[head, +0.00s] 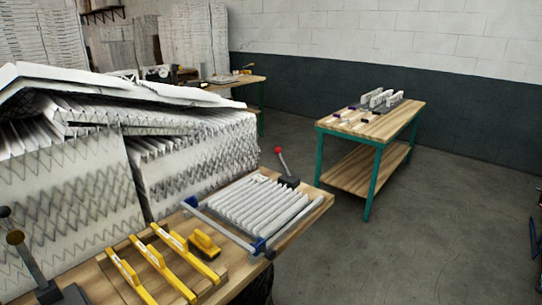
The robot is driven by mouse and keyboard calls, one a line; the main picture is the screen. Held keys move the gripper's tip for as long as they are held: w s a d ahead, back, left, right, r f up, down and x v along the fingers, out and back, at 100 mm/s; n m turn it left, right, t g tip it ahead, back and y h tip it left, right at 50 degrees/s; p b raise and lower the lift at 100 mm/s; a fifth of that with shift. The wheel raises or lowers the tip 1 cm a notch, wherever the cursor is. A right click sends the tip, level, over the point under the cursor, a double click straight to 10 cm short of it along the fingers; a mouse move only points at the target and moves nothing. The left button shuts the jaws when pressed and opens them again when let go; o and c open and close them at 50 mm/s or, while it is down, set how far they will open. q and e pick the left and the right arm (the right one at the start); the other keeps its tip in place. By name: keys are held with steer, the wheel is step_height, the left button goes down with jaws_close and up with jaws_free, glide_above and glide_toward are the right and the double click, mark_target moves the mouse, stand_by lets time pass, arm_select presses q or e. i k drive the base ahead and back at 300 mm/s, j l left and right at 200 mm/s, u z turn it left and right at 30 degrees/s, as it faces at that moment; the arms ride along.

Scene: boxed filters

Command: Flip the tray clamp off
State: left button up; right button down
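A tray (222,234) with a grey rim lies on the near wooden table and holds a white pleated filter (258,207). A lever with a red ball knob (279,151) rises from a dark base (288,182) at the tray's far right corner; it looks like the tray clamp. Its lever stands upright, leaning slightly left. Blue fittings sit at the tray's left corner (190,202) and near right corner (261,246). Neither of my grippers is in view.
Large pleated filter stacks (195,160) fill the left, close behind the tray. Yellow-handled tools (165,262) and a yellow block (204,244) lie left of the tray. A green-legged table (372,124) with parts stands at the back right. The floor (420,245) between is clear.

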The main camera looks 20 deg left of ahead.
mark_target(277, 150)
steer(key=u, duration=1.7)
steer(key=i, duration=0.65)
